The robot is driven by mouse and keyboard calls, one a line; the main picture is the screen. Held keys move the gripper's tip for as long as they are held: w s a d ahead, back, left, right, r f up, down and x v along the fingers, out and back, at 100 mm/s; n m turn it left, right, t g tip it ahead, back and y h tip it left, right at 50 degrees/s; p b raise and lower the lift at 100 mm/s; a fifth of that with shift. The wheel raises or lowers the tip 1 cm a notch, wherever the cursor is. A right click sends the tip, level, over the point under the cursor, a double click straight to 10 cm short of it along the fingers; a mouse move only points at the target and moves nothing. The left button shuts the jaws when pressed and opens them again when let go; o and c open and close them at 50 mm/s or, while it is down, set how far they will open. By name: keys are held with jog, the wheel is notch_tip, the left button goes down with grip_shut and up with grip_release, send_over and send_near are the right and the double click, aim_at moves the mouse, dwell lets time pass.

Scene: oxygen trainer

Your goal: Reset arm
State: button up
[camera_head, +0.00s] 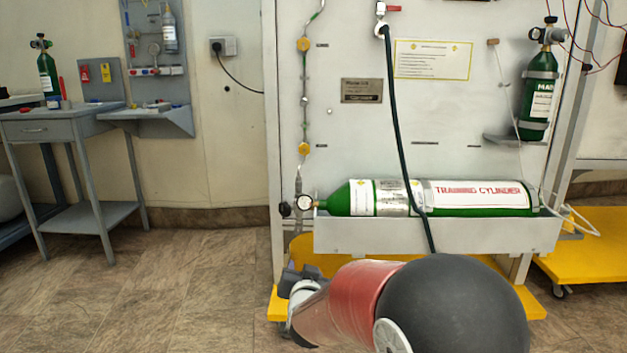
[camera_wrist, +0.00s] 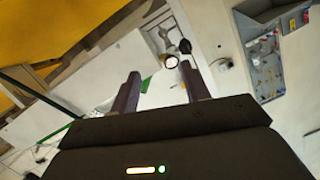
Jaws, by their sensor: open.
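My gripper (camera_wrist: 160,88) is open in the wrist view, with its two dark fingers apart and nothing seen between them. In the head view its end (camera_head: 298,280) is low, in front of the trainer's tray, mostly hidden by my arm. A green training cylinder (camera_head: 478,196) lies on its side in the white tray (camera_head: 440,236) of the oxygen trainer panel (camera_head: 350,130). A round gauge (camera_head: 304,202) and black knob (camera_head: 284,209) are at its left end. The gauge also shows in the wrist view (camera_wrist: 170,62), beyond the fingertips.
A dark green hose (camera_head: 395,120) hangs down in front of the cylinder. An upright green cylinder (camera_head: 540,95) is strapped at the panel's right. A yellow base (camera_head: 590,255) sits at the right. A grey table (camera_head: 60,125) stands at the left. The floor (camera_head: 170,280) at left is clear.

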jog(key=s+d+r+n+g+y, duration=0.1)
jog(key=s+d+r+g, duration=0.2)
jog(key=s, duration=0.4)
jog(key=s+d+r+n+g, duration=0.1)
jog(key=s+d+r+g, duration=0.1)
jog(key=s+d, duration=0.4)
jog(key=s+d+f+g+h, duration=0.15)
jog(key=s+d, duration=0.25)
jog(key=s, duration=0.6)
jog(key=s+d+g+h, duration=0.1)
jog(key=s+d+g, duration=0.25)
jog(key=s, duration=0.65)
notch_tip(320, 180, up, 12)
jog(key=s+d+p, duration=0.1)
jog(key=p, duration=1.2)
jog(key=shift+s+r+n, duration=0.2)
jog(key=shift+s+n, duration=0.05)
jog(key=shift+n, duration=0.05)
jog(key=shift+o, duration=0.4)
